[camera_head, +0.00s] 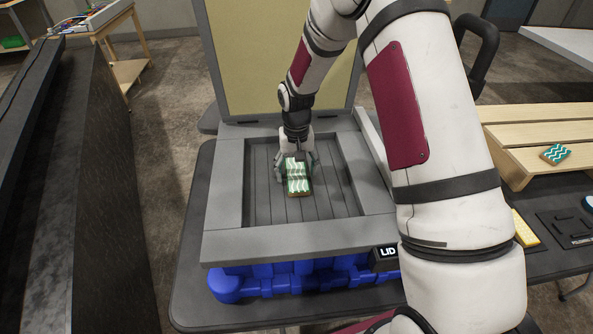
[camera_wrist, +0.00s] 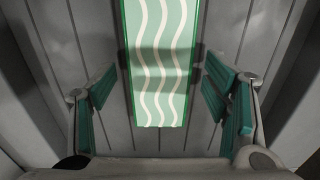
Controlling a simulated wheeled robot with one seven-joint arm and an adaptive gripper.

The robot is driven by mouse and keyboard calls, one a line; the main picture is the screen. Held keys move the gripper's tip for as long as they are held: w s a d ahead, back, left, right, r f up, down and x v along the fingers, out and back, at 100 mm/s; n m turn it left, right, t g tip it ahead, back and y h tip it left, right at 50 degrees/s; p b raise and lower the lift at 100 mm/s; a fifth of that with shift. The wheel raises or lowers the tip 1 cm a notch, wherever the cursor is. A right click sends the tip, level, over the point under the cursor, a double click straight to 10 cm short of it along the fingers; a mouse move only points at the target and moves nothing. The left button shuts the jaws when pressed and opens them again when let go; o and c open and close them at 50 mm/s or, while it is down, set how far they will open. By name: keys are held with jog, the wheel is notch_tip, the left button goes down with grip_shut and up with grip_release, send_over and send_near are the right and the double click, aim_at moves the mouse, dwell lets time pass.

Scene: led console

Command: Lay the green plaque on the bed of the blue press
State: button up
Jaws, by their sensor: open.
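The green plaque (camera_head: 298,186) has white wavy lines and tan edges. It lies inside the grey frame on the slatted bed (camera_head: 261,195) of the blue press (camera_head: 285,284). In the wrist view the plaque (camera_wrist: 160,75) lies lengthwise between the fingers, with slats visible on both sides. My gripper (camera_head: 297,167) is open, low over the plaque, with one finger at each side. In the wrist view gaps show between the plaque and the green finger pads, and the plaque's far end is cut off by the picture edge.
The press's tan lid panel (camera_head: 273,55) stands raised behind the bed. A black LID label (camera_head: 384,257) is at the front right corner. A similar green wavy piece (camera_head: 554,154) lies on the wooden slatted stand (camera_head: 535,132) at right. A yellow piece (camera_head: 524,231) lies near it.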

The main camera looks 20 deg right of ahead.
notch_tip(320, 180, up, 12)
jog(key=b, duration=0.2)
notch_tip(320, 180, up, 8)
jog(key=r+t, duration=0.1)
send_over(297, 174)
jog(key=s, duration=0.5)
jog(key=s+r+n+t, duration=0.1)
jog(key=s+r, duration=0.4)
jog(key=s, duration=0.6)
jog(key=s+r+n+t, duration=0.1)
jog(key=s+r+t, duration=0.2)
jog(key=s, duration=0.9)
notch_tip(297, 174, up, 2)
jog(key=shift+s+r+t, duration=0.1)
jog(key=shift+s+t, duration=0.2)
